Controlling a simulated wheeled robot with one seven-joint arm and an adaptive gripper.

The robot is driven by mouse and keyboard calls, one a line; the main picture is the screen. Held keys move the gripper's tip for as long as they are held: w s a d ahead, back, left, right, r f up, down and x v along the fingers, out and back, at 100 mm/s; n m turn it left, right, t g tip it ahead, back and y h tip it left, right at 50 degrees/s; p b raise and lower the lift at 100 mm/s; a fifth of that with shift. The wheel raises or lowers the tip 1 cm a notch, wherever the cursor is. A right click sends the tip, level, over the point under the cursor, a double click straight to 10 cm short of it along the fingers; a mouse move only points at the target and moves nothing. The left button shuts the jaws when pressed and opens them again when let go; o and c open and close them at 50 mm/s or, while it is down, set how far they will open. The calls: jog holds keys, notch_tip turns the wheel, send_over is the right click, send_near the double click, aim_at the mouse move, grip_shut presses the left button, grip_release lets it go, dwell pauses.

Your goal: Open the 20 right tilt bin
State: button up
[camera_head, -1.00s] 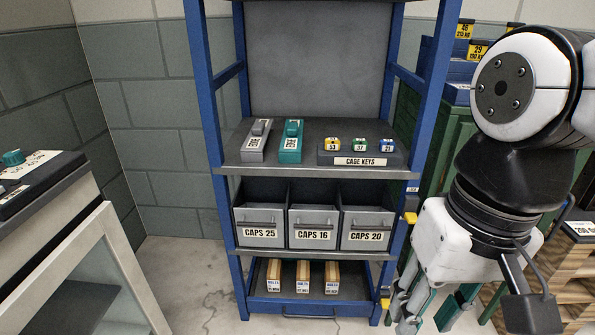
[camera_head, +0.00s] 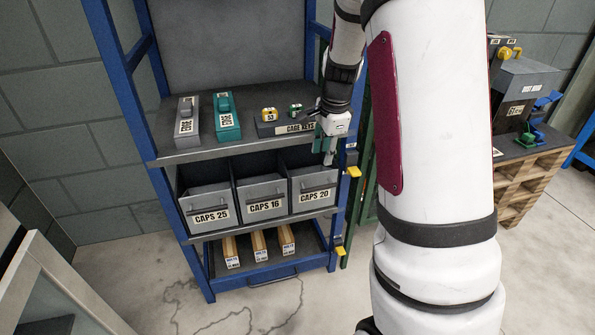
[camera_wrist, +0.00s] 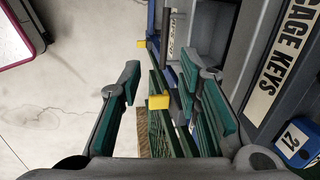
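The right tilt bin (camera_head: 309,187) is a grey bin labelled CAPS 20, rightmost in a row of three under the middle shelf. Its front has a handle bar and stands in line with the other two fronts. My gripper (camera_head: 325,152) hangs at the right front of the shelf edge, above the bin and near its right side, apart from its handle. In the wrist view my gripper (camera_wrist: 166,112) has its green-padded fingers wide apart with nothing held between them.
CAPS 25 (camera_head: 208,206) and CAPS 16 (camera_head: 262,198) bins stand left of it. The CAGE KEYS block (camera_wrist: 284,60) is close to my gripper. A blue rack post (camera_head: 342,195) with yellow clips (camera_head: 354,172) stands at right. Floor before the rack is clear.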

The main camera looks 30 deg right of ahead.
aim_at(320, 188)
jog(key=shift+m, duration=0.3)
jog(key=w+f+b, duration=0.1)
jog(key=f, duration=0.4)
jog(key=w+d+f+b, duration=0.1)
jog(key=f+b, duration=0.1)
jog(key=f, duration=0.2)
jog(key=w+d+f+b, duration=0.1)
jog(key=f+b, duration=0.1)
jog(key=f, duration=0.3)
jog(key=shift+w+f, duration=0.2)
jog(key=shift+f, duration=0.15)
grip_shut()
